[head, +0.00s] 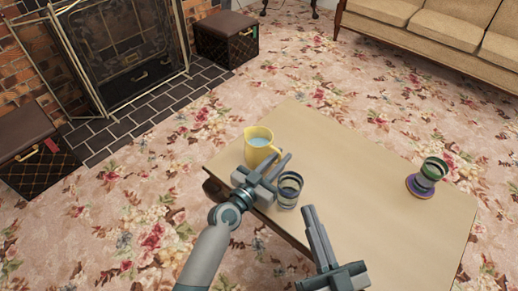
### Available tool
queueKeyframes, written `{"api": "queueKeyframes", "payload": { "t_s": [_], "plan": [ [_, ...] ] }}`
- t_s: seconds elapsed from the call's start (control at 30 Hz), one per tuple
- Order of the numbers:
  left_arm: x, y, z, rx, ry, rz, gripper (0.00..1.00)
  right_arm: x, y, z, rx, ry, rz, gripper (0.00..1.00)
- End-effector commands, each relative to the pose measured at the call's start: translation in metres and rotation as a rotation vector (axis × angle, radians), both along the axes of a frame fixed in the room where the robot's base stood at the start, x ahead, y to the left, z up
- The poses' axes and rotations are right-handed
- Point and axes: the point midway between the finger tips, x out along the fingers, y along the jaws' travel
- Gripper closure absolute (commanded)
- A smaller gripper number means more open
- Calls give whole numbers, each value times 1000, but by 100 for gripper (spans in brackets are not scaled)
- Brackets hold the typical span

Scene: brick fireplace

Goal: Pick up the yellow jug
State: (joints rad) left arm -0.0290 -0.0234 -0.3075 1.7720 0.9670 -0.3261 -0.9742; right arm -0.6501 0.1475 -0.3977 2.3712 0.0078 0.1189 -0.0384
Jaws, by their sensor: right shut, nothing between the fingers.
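The yellow jug (260,142) stands upright near the far left corner of the low table (350,170), with pale bluish contents showing in its open top. My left gripper (282,157) is right in front of the jug and covers part of its lower side. Its two fingers look parted and point up and to the right; I cannot tell whether they touch the jug. The jug's handle is not clearly seen. My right gripper (308,209) is shut and empty, low over the table's near side, apart from the jug.
A banded clear glass (289,192) stands close to the right of my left gripper. The table's middle is clear. A sofa (450,30), fireplace and dark boxes (226,42) lie beyond.

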Motion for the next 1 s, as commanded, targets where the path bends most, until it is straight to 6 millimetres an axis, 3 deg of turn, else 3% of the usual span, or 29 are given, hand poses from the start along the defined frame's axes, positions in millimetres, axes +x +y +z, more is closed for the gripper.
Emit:
{"api": "queueKeyframes", "payload": {
  "t_s": [0.33,0.4,1.0],
  "plan": [
    [0,0,0,0,0,0,83,1,0,1,5,1,-3,100],
    [0,0,0,0,0,0,100,1,0,1,5,1,-3,100],
    [0,0,0,0,0,0,100,0,-1,-1,-7,1,2,100]
  ]
}}
